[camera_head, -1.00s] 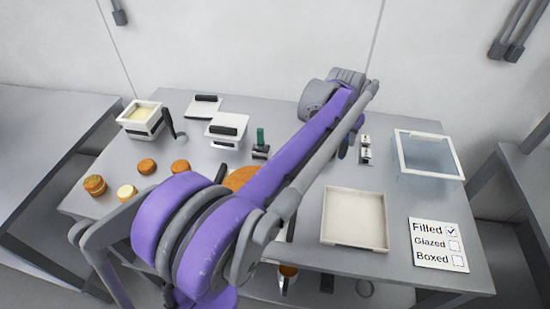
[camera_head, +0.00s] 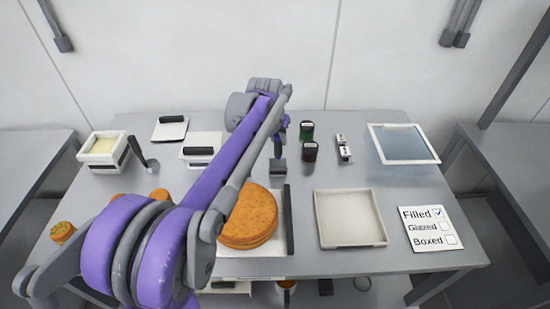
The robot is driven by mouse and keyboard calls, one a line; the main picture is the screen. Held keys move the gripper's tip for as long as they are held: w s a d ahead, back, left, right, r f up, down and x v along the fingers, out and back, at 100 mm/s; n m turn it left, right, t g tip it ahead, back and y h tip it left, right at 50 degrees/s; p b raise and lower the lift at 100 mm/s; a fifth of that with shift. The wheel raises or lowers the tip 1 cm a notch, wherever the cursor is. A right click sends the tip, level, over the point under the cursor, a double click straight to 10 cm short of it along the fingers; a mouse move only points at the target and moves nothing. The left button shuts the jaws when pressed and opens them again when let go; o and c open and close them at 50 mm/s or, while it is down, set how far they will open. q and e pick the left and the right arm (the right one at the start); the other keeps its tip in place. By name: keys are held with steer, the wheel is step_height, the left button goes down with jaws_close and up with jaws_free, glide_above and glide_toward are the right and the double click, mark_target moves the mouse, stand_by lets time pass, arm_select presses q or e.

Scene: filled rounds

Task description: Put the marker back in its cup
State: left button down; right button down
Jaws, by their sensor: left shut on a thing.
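My left gripper (camera_head: 280,141) is at the back middle of the table, seen small and mostly hidden by its own purple arm. It is shut on the marker, of which only a small blue bit (camera_head: 284,130) shows. A dark grey block-like holder (camera_head: 278,169), which looks like a marker cup, stands just in front of and below the gripper. A dark upright piece rises above this holder; I cannot tell if it is a finger or another pen. I cannot tell whether the marker touches the cup. My right gripper is not in view.
Two dark pots, one green-topped (camera_head: 307,130) and one reddish (camera_head: 310,152), stand right of the gripper beside a small switch-like block (camera_head: 343,149). An empty tray (camera_head: 377,222), a glassy box (camera_head: 405,129) and a ticked checklist (camera_head: 424,228) lie right. A large orange round (camera_head: 250,217) lies in front.

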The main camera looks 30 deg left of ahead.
mark_target(277, 148)
arm_select(q)
steer(key=shift+f, duration=2.95)
steer(key=shift+f, duration=0.2)
steer(key=c, duration=0.7)
jaws_free()
steer(key=shift+o, duration=0.2)
steer(key=shift+r, duration=0.3)
steer(key=v, duration=1.1)
steer(key=shift+s+r, duration=0.15)
steer(key=shift+r, duration=0.25)
steer(key=shift+f, duration=0.1)
